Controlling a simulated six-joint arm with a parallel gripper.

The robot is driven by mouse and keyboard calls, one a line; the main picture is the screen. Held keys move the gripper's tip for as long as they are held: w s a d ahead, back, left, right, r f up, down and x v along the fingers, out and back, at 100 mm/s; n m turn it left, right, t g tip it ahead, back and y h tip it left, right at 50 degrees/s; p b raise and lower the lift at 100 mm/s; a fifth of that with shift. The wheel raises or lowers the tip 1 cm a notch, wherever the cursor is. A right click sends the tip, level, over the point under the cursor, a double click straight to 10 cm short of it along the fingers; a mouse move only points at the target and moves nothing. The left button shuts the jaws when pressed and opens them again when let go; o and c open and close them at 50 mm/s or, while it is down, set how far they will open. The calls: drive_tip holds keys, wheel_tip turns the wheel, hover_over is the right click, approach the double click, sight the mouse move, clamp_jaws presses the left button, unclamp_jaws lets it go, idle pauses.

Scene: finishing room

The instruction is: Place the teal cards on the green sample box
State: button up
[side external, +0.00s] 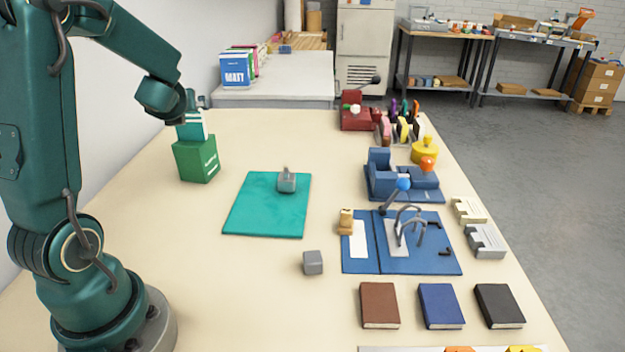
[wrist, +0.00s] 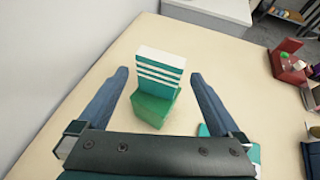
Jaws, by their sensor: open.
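The teal cards (side external: 191,131), with white bands, rest on top of the green sample box (side external: 197,160) at the left back of the table. In the wrist view the cards (wrist: 161,70) rise from the top of the green box (wrist: 153,110), between the two blue fingers. My gripper (side external: 190,98) is just above the cards in the side view. In the wrist view my gripper (wrist: 159,75) is open, with a visible gap between each finger and the cards. Part of the cards' lower edge cannot be made out clearly.
A teal mat (side external: 262,215) with a small grey weight (side external: 286,181) lies right of the box. A grey cube (side external: 313,262) sits nearer the front. A blue binding jig (side external: 425,255) and several books stand further right. The table around the box is clear.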

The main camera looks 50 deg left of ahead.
drive_tip(key=s+d+n+h, duration=0.3)
drive_tip(key=d+n, duration=0.5)
drive_tip(key=d, duration=0.3)
drive_tip(key=s+d+n+h, duration=0.4)
drive_tip(key=d+n, duration=0.3)
drive_tip(key=d, duration=0.4)
drive_tip(key=s+d+f+n+h, duration=0.1)
drive_tip(key=s+d+n+h, duration=0.2)
drive_tip(key=d+n, duration=0.5)
drive_tip(key=d+h, duration=0.1)
drive_tip(key=d, duration=0.2)
drive_tip(key=shift+s+d+n, duration=0.2)
drive_tip(key=shift+d+n, duration=0.1)
drive_tip(key=shift+d, duration=0.1)
